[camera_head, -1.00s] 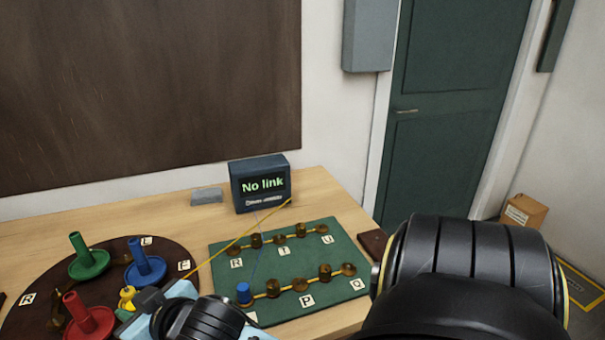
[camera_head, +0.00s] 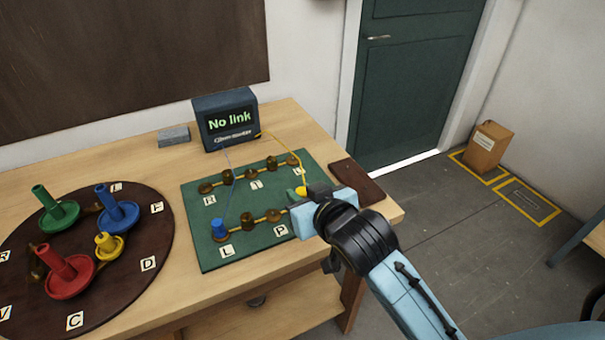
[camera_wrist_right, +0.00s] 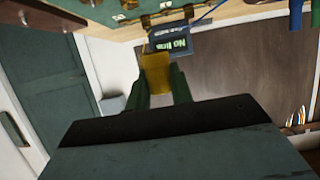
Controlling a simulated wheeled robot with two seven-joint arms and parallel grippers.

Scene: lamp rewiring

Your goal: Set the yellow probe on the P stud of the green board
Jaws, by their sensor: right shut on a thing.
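The green board (camera_head: 205,258) lies on the table with two rows of brass studs. The P stud (camera_head: 273,215) is in the near row, behind the white P label (camera_head: 281,231), and looks bare. A blue probe (camera_head: 218,228) stands on the near row's left stud, by the L label. My right gripper (camera_head: 300,195) is shut on the yellow probe (camera_head: 301,190), over the board's right end, to the right of the P stud. The probe also shows between green fingers in the right wrist view (camera_wrist_right: 156,72). The gripper hides the near row's right stud. My left gripper is out of view.
The meter (camera_head: 226,120) reads "No link"; a yellow wire (camera_head: 290,142) runs from it to the held probe. A dark round board (camera_head: 140,275) with coloured pegs is at left. A brown pad (camera_head: 355,180) lies right of the green board, near the table edge.

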